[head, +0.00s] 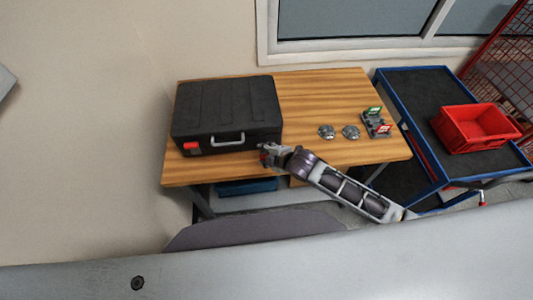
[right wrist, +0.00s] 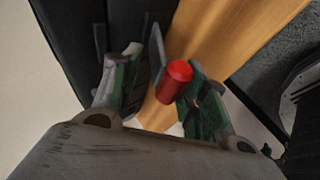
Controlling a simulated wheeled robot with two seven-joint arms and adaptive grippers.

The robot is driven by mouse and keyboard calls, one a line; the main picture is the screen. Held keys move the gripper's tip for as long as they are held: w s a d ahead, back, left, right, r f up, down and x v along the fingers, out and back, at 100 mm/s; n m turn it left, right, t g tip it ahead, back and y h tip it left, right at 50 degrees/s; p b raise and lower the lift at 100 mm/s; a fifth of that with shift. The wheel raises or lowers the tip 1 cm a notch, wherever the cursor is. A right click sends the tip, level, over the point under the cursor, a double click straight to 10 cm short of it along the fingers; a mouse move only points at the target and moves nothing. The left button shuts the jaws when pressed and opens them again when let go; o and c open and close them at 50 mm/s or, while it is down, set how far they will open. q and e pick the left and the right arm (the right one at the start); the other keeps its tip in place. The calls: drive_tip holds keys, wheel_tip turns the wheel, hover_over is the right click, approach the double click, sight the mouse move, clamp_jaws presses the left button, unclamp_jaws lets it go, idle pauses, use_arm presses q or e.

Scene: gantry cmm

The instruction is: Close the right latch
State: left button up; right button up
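A closed black case (head: 228,103) lies on the left of the wooden table, its grey handle (head: 228,138) at the front. The red left latch (head: 192,148) shows on its front. My right gripper (head: 268,153) is at the case's front right corner. In the right wrist view, the right gripper (right wrist: 160,68) is open, and the red right latch (right wrist: 174,84) shows between its fingers, closer to the right-hand finger. I cannot tell whether they touch. The gripper mostly hides this latch in the head view. My left gripper is not in view.
Two metal discs (head: 338,131) and a small grey fixture (head: 376,124) with green and red parts are on the table's right. A blue-framed cart (head: 405,90) carrying a red bin (head: 474,128) stands to the right. The table's back middle is clear.

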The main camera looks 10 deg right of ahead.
drive_tip(key=shift+r, duration=0.2)
drive_tip(key=v, duration=1.1)
drive_tip(key=shift+s+d+r, duration=0.15)
drive_tip(key=shift+s, duration=0.2)
idle(0.9)
